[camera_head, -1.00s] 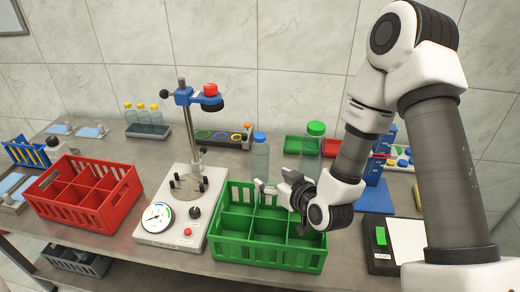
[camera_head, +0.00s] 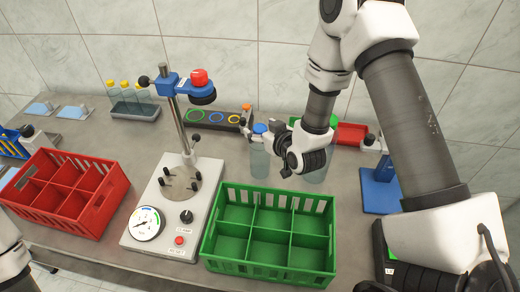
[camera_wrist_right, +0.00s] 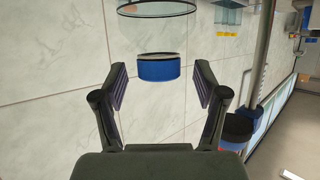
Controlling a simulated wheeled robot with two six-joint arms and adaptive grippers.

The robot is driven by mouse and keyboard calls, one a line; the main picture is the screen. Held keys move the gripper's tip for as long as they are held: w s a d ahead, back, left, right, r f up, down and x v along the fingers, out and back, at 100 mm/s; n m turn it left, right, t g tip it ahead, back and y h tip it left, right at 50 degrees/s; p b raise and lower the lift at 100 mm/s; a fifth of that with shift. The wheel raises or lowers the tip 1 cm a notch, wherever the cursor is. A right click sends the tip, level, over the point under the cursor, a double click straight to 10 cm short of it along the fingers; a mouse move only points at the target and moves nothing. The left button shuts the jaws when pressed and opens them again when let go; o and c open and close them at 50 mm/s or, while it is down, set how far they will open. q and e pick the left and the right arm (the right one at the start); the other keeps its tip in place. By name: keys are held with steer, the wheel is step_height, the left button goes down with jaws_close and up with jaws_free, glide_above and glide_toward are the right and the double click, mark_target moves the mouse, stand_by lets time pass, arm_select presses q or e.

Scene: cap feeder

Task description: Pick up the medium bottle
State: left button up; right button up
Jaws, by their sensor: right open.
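The medium bottle, clear with a blue cap (camera_head: 260,128), stands upright on the table behind the green crate. Its clear body (camera_head: 259,162) shows below the cap. My right gripper (camera_head: 271,134) is at the bottle's right side, near cap height. In the right wrist view the blue cap (camera_wrist_right: 160,69) lies in line with the gap between the open fingers of my right gripper (camera_wrist_right: 160,85), slightly beyond their tips. The gripper looks empty. Whether a finger touches the bottle cannot be told. My left gripper is out of view.
An empty green divided crate (camera_head: 212,240) is in front of the bottle. A capping press (camera_head: 150,207) stands to its left, then a red crate (camera_head: 117,205). A larger clear bottle (camera_head: 318,176) is partly hidden behind my right gripper. Small yellow-capped bottles (camera_head: 126,95) stand back left.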

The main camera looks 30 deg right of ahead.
steer(key=shift+x, duration=0.9)
steer(key=shift+s+d, duration=0.1)
steer(key=shift+s, duration=0.1)
steer(key=shift+s+r, duration=0.15)
steer(key=shift+c, duration=1.3)
jaws_close()
